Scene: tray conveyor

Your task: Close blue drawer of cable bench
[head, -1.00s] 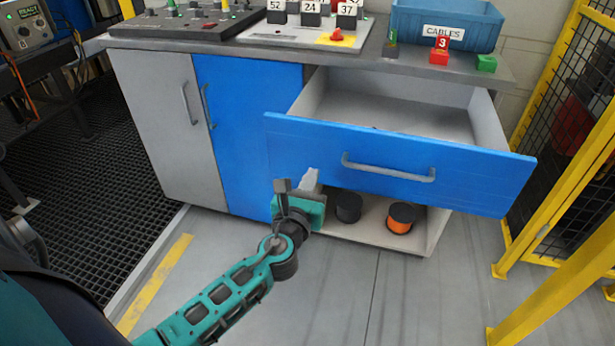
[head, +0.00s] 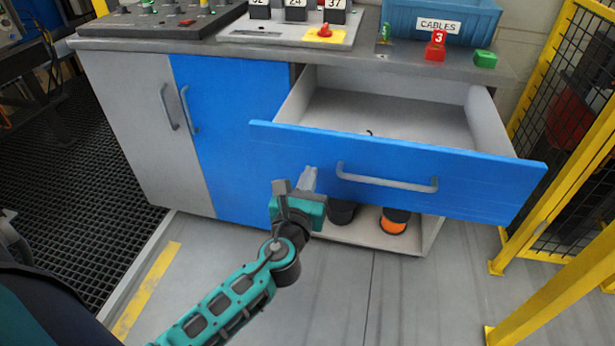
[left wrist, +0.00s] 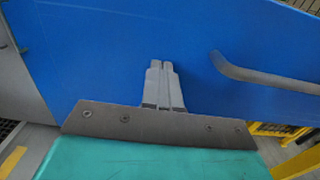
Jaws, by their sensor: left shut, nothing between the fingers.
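The blue drawer (head: 450,190) of the cable bench is pulled open, its blue front standing well out from the cabinet. Its grey bar handle (head: 388,184) runs across the front. My left gripper (head: 309,174) is shut and empty, in front of the left part of the drawer front, left of the handle. In the left wrist view the shut fingers (left wrist: 162,68) point at the blue front (left wrist: 110,50), with the handle (left wrist: 260,78) to their right. I cannot tell whether the fingertips touch the front. My right gripper is not in view.
The benchtop holds a blue CABLES bin (head: 400,18), a red block (head: 436,46) and a green block (head: 485,60). Spools, one orange and black (head: 395,221), sit on the shelf below the drawer. A yellow guard fence (head: 560,170) stands at the right.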

